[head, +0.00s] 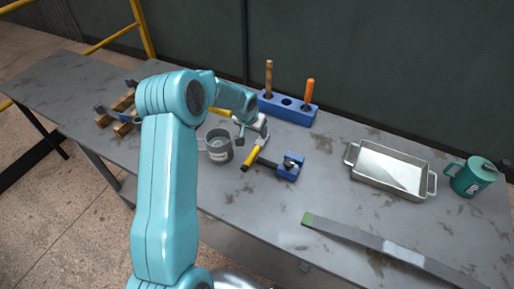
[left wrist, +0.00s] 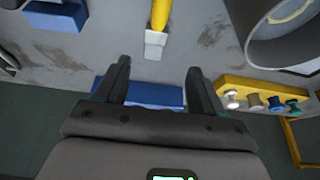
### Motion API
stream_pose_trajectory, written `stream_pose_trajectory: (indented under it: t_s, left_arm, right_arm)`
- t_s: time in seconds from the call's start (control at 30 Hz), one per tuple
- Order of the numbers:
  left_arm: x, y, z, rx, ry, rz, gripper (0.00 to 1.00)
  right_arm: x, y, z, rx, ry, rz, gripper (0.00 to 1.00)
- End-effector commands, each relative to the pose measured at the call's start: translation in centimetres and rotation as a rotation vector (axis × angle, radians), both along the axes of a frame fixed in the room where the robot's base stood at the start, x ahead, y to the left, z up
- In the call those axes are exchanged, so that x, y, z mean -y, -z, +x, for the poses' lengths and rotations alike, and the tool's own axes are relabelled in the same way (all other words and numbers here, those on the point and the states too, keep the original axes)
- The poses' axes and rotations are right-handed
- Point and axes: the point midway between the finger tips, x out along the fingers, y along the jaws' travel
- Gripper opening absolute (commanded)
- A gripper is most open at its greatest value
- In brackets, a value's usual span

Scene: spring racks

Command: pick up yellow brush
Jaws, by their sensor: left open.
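The yellow brush (head: 252,159) lies on the grey table between the grey mug and the blue clamp-like tool. In the left wrist view its yellow handle (left wrist: 160,14) runs off the top edge, and its pale head points toward my gripper. My left gripper (head: 257,135) is over the brush's far end in the head view and partly hides it. In the left wrist view the open fingers (left wrist: 157,70) are either side of the brush's line, with nothing between them. My right gripper is not in view.
The grey mug (head: 218,146) stands close left of the brush, the blue clamp-like tool (head: 288,167) close right. A blue rack (head: 299,113) holding two handled tools is behind. A metal tray (head: 390,170), green mug (head: 470,178) and long flat bar (head: 385,247) lie right. A yellow rack (left wrist: 240,88) holds several spools.

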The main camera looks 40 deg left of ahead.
Motion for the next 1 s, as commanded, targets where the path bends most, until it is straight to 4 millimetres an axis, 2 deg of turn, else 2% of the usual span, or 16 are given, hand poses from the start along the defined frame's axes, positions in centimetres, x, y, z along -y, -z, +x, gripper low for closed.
stream_pose_trajectory:
  t_s: [0.13, 0.33, 0.43, 0.57, 0.67, 0.97, 1.0]
  left_arm:
    - [-0.3, 2.6, 1.1, -0.001, -0.001, -0.002, 0.69]
    - [-0.4, 4.1, 1.8, 0.0, 0.0, 0.0, 0.69]
    - [-0.3, 5.0, 2.4, -0.002, 0.0, -0.002, 0.69]
    - [-0.1, 6.7, 3.4, -0.002, 0.0, -0.002, 0.69]
    - [-0.4, 8.1, 3.9, 0.0, -0.002, -0.001, 0.69]
    - [-0.5, 8.9, 4.2, 0.002, -0.001, 0.0, 0.69]
    - [-0.5, 8.9, 4.2, 0.002, -0.001, 0.0, 0.63]
  right_arm:
    - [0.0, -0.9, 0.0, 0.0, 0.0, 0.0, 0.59]
    - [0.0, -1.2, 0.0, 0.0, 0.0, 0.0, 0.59]
    - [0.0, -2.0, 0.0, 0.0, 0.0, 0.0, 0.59]
    - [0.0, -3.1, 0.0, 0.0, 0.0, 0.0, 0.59]
    - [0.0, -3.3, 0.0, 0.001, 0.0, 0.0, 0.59]
    - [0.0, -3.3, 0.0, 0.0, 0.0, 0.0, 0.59]
    - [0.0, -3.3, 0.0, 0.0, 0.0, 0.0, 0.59]
